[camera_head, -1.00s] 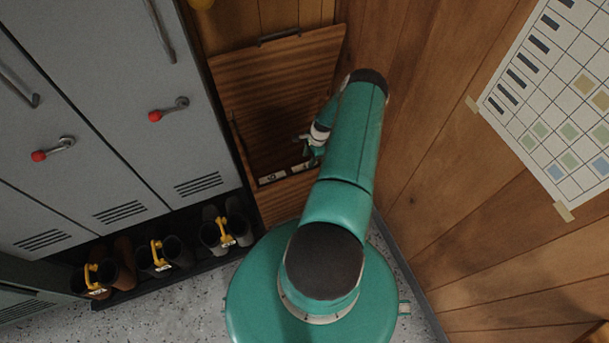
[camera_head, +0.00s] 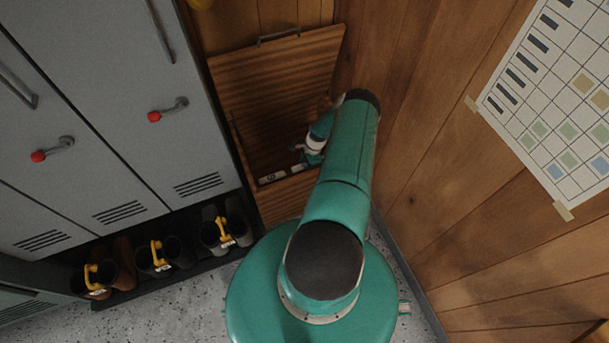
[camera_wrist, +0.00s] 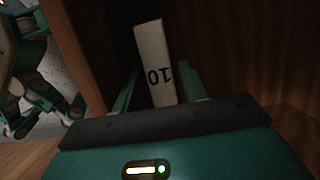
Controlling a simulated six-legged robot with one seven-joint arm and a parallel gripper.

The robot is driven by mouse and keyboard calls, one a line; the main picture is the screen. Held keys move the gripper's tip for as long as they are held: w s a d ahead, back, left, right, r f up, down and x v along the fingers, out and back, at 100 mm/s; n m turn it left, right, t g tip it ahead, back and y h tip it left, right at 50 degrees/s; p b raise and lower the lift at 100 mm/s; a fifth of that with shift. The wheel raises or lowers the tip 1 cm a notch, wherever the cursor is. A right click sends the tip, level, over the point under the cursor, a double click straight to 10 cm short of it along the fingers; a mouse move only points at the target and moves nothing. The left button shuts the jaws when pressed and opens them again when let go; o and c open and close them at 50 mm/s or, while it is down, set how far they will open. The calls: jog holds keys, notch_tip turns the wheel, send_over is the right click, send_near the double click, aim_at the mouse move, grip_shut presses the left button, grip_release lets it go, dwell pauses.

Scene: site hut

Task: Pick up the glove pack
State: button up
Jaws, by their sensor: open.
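In the head view my gripper (camera_head: 312,156) is down inside an open wooden chest, partly hidden by my arm. Pale packs or labels show near the chest's front: one on the left (camera_head: 271,178) and one next to the gripper (camera_head: 299,167).
The chest's striped wooden lid (camera_head: 270,80) is raised at the back. Grey lockers (camera_head: 90,120) with red-tipped handles stand on the left, and boots with yellow clips (camera_head: 160,255) sit below them. A wood-panelled wall (camera_head: 440,150) with a chart (camera_head: 560,90) is close on the right.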

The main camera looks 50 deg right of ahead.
jog(key=shift+f, duration=0.2)
dwell(0.3)
grip_shut()
jog(key=shift+r, duration=0.1)
